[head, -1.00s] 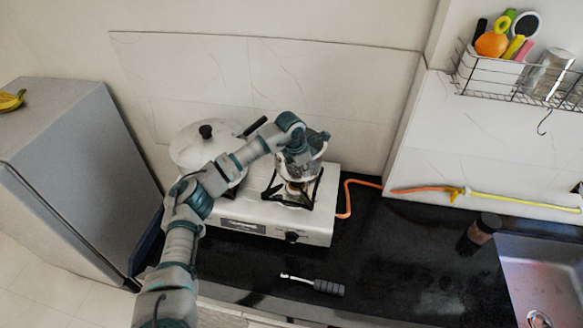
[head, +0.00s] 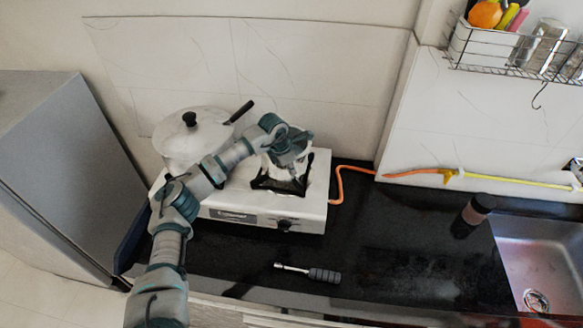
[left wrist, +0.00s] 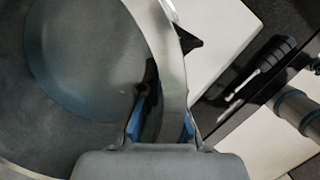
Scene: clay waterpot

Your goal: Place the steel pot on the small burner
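The steel pot (left wrist: 90,75) fills the left of the left wrist view, its inside facing the camera. My left gripper (left wrist: 162,122) has one blue-edged finger inside the pot and the other outside; they appear shut on its wall. In the head view, my left gripper (head: 288,150) is over the small burner (head: 288,182) on the right of the white stove (head: 265,208). The gripper hides most of the pot there, so I cannot tell whether it touches the grate. My right gripper is not in view.
A lidded pot (head: 192,140) with a black handle stands at the stove's left. An orange hose (head: 341,182) runs right of the stove. A ratchet tool (head: 322,274) lies on the black counter (head: 390,250). A dark jar (head: 473,216) stands by the sink (head: 545,255).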

